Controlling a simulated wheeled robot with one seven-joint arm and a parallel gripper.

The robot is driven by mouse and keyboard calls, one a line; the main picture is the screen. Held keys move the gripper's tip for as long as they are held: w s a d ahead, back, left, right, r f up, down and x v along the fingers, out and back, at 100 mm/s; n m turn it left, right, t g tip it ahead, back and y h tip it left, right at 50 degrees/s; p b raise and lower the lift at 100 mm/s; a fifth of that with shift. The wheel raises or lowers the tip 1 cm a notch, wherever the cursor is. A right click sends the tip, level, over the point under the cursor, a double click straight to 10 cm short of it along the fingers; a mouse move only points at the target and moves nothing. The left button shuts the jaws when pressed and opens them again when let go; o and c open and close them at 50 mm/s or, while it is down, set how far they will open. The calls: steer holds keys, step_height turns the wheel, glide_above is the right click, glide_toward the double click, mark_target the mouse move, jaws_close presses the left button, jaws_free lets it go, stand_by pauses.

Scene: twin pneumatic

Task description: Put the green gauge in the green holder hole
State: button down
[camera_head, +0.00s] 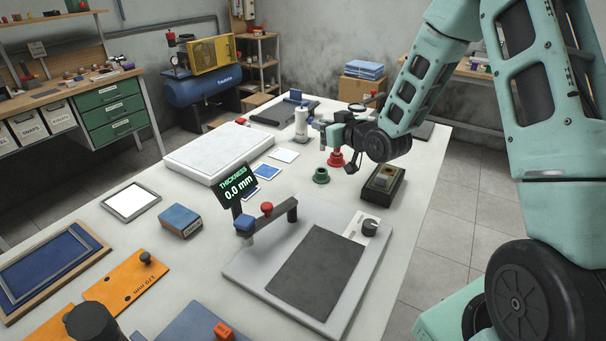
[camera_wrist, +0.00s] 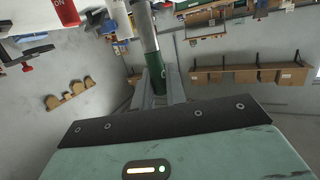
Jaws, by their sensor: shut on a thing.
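My gripper (camera_head: 328,126) is over the far part of the table in the head view, to the left of my dark wrist. In the wrist view my gripper (camera_wrist: 160,92) is shut on the green gauge (camera_wrist: 153,58), a slim rod with a green section and a grey metal section. In the head view I cannot clearly make out the gauge at the gripper. The green holder (camera_head: 321,176) is a small round ring-like piece standing on the table, below and apart from the gripper. Its hole faces up.
A red holder (camera_head: 336,158) stands just behind the green one. A dark box (camera_head: 383,185) lies to their right and a white bottle-shaped thing (camera_head: 301,124) stands behind left. A thickness gauge stand (camera_head: 267,210) is nearer. A white slab (camera_head: 215,150) lies left.

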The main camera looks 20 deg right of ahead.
step_height(320, 180, down, 8)
steer(key=shift+f+p, duration=0.25)
steer(key=shift+p, duration=0.45)
steer(key=shift+f, duration=0.35)
steer(key=shift+f, duration=0.1)
steer(key=shift+f, duration=0.15)
steer(key=c, duration=1.4)
jaws_free()
steer(key=shift+c, duration=0.2)
steer(key=shift+r, duration=0.25)
steer(key=b+v, duration=0.3)
steer(key=v, duration=0.9)
